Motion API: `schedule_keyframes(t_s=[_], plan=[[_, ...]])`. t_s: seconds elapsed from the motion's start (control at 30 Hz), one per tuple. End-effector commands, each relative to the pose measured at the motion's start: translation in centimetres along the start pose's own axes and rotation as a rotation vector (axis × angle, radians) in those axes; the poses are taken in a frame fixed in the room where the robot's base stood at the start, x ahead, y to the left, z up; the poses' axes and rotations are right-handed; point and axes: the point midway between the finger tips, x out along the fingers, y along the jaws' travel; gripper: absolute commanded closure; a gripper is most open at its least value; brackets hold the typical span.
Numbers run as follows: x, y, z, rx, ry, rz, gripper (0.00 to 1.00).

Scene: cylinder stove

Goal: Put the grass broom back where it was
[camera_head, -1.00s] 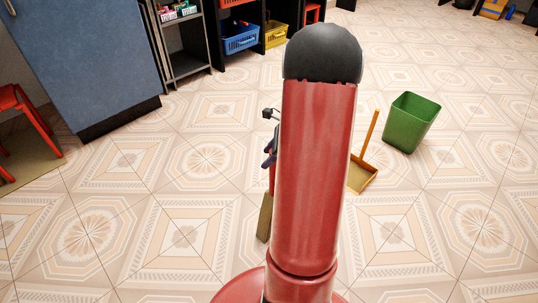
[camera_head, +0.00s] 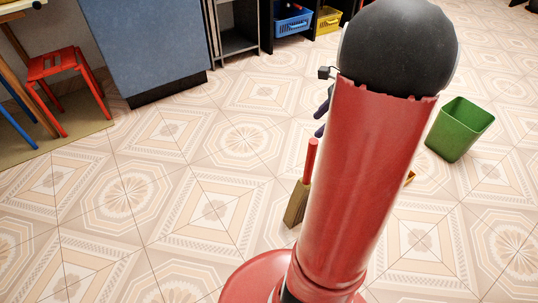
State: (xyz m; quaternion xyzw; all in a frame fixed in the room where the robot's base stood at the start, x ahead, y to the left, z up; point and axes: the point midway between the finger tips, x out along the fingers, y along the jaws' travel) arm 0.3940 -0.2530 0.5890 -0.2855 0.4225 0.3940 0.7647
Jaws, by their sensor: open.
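The grass broom (camera_head: 297,205) stands on the tiled floor just left of my red arm, its tan head down and its red handle (camera_head: 312,158) pointing up, slightly tilted. My arm hides part of the space to its right. My gripper (camera_head: 321,118) shows only in part from behind my arm. Its dark fingers are spread, just above the top of the broom handle. They look empty and apart from the handle, though the exact gap is hard to judge.
A green bin (camera_head: 460,130) stands at right; an orange dustpan (camera_head: 410,178) is mostly hidden behind my arm. A blue cabinet (camera_head: 145,45), red stool (camera_head: 68,75) and shelf with a blue basket (camera_head: 292,22) line the back. The floor at left is clear.

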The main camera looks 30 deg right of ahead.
Motion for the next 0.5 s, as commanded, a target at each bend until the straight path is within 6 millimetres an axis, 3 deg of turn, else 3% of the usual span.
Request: schedule_keyframes(t_s=[0.03, 0.2, 0.33, 0.5], plan=[[-0.3, 1.1, 3.1, -0.143, 0.025, 0.009, 0.51], [-1.0, 7.2, 11.6, -0.738, 0.138, 0.052, 0.51], [-1.5, 12.5, 15.8, -1.201, 0.229, 0.074, 0.51], [-2.1, 18.4, 18.3, -1.738, 0.349, 0.082, 0.51]])
